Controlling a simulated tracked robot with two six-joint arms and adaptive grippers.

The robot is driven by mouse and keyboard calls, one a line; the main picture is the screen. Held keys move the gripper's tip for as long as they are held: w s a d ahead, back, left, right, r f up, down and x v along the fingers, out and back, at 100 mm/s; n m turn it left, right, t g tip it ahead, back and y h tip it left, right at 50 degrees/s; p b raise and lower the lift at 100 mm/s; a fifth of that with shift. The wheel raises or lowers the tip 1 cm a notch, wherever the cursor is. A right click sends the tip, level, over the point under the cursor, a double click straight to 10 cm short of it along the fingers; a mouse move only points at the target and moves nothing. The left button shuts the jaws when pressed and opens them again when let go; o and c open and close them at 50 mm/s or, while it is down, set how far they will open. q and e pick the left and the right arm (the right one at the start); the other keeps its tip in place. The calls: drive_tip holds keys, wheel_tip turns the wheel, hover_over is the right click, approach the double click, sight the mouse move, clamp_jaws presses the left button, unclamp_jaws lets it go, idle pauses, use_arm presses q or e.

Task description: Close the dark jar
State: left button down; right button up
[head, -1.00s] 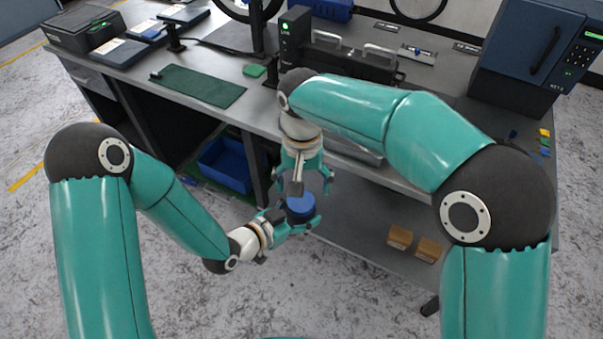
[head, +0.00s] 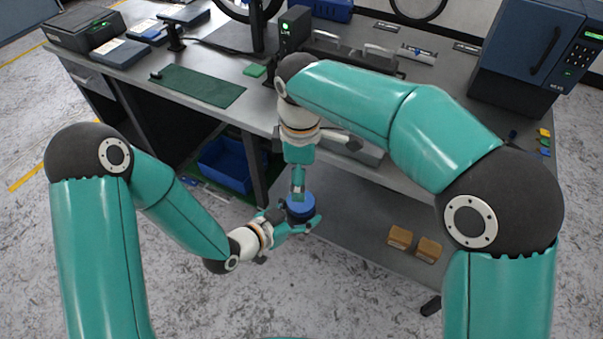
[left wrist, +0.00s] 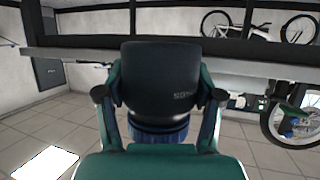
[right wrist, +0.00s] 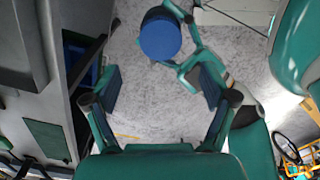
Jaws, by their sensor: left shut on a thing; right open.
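The dark jar (left wrist: 158,75) is held between the fingers of my left gripper (left wrist: 158,94) in the left wrist view, which appears upside down. A ribbed blue lid (left wrist: 158,132) is at the jar's lid end; I cannot tell whether it is fully seated. In the head view the blue lid (head: 299,207) faces up above my left gripper (head: 296,222) and hides most of the jar. My right gripper (head: 298,184) is just above and behind the lid. In the right wrist view my right gripper (right wrist: 160,92) is open and empty, with the lid (right wrist: 160,37) beyond its fingers.
The workbench (head: 225,110) edge runs close behind the right gripper. A blue bin (head: 225,163) stands under it at left; two small brown boxes (head: 400,237) lie on the lower shelf at right. Open floor (head: 330,300) lies in front.

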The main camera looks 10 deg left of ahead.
drive_tip(key=shift+f, duration=0.15)
drive_tip(key=shift+f, duration=3.9)
drive_tip(key=c, duration=1.2)
drive_tip(key=m, duration=0.5)
drive_tip(key=o, duration=1.3)
drive_tip(key=shift+o, duration=0.2)
wheel_tip(320, 180, up, 12)
